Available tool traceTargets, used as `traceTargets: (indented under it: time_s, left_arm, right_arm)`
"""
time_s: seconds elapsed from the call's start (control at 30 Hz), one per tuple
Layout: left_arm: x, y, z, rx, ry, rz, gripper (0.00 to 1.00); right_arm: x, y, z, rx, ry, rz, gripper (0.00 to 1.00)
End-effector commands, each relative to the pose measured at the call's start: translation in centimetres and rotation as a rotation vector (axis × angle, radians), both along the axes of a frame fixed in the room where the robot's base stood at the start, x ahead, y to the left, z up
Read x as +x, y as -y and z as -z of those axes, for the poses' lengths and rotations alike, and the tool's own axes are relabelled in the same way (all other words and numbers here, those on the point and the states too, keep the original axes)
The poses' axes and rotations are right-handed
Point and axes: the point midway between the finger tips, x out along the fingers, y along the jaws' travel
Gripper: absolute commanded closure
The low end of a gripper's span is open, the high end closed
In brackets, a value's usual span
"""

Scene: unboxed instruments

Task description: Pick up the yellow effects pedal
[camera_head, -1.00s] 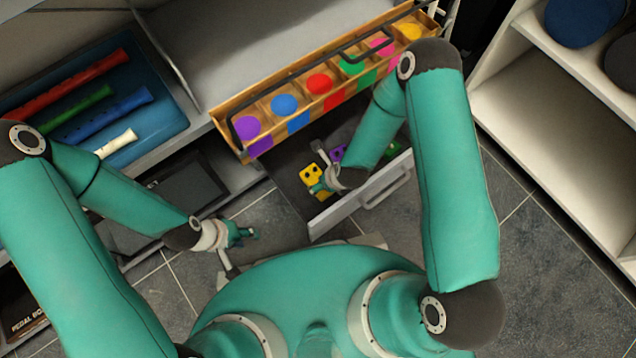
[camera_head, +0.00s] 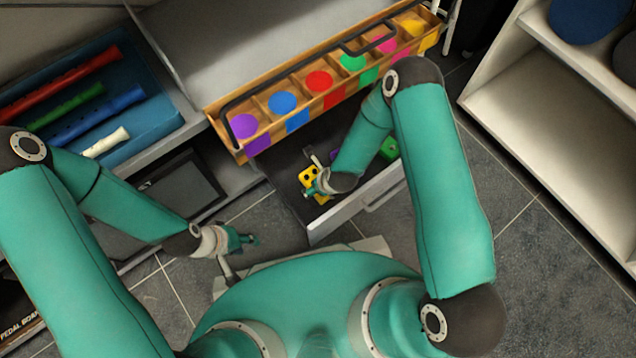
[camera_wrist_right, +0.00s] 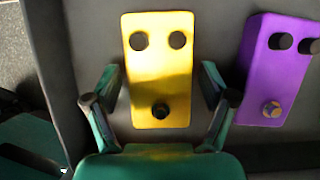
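The yellow effects pedal (camera_head: 310,180) lies in the open drawer, partly covered by my right gripper in the head view. In the right wrist view the yellow pedal (camera_wrist_right: 159,80) shows two black knobs at its far end and a dark footswitch at its near end. My right gripper (camera_wrist_right: 160,85) is open, with one finger on each side of the pedal; a gap shows on both sides. It also shows over the drawer in the head view (camera_head: 318,186). My left gripper (camera_head: 252,240) is over the floor, away from the drawer; its finger state is too small to tell.
A purple pedal (camera_wrist_right: 275,68) lies just right of the yellow one. A green pedal (camera_head: 389,148) is farther right in the drawer (camera_head: 350,208). A wooden rack (camera_head: 240,154) with coloured discs overhangs the drawer's back. A blue tray (camera_head: 165,128) holds flutes at left.

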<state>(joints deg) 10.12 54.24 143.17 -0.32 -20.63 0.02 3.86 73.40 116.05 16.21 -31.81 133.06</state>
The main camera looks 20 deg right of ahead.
Motion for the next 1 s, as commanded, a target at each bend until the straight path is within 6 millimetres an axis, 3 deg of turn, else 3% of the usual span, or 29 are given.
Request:
traceTargets:
  time_s: [0.03,0.37,0.77,1.0]
  left_arm:
    - [0.0,0.0,0.0,0.000,0.000,0.000,0.60]
    - [0.0,0.0,0.0,0.000,0.000,0.000,0.60]
    - [0.0,0.0,-0.4,0.000,0.000,0.000,0.60]
    - [0.0,0.0,-1.7,0.000,0.000,0.000,0.60]
  right_arm:
    - [0.0,0.0,0.0,0.000,0.000,0.000,0.32]
    - [0.1,0.0,-0.1,-0.001,0.001,-0.001,0.84]
    - [0.1,0.0,-0.7,0.000,0.002,-0.001,0.84]
    - [0.1,0.0,-3.4,-0.001,0.004,0.000,0.84]
